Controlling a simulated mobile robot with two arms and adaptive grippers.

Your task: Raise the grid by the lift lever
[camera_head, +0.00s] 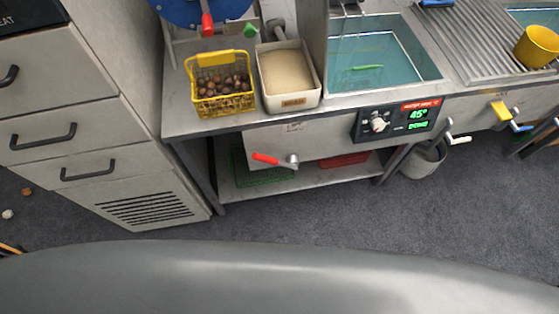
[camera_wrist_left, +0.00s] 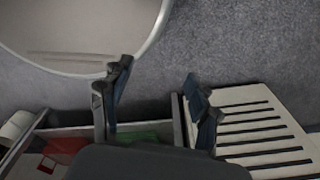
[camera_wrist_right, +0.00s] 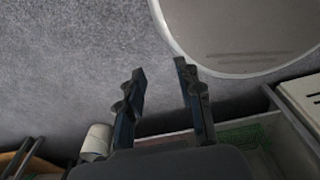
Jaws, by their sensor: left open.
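A red-handled lever (camera_head: 272,159) sticks out from the bench's front panel below a small label; its handle points left and slightly up. A grey slatted grid (camera_head: 470,45) lies to the right of the tank. My left gripper (camera_wrist_left: 157,72) is open and empty over the floor in the left wrist view. My right gripper (camera_wrist_right: 159,68) is open and empty in the right wrist view. Neither shows in the head view.
A yellow basket (camera_head: 204,61) of chestnuts and a pale bin (camera_head: 264,96) stand on the bench left of the tank. A control panel (camera_head: 362,126) reads 45°. Drawers (camera_head: 60,80) stand at left. A grey bucket (camera_head: 420,165) is under the bench.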

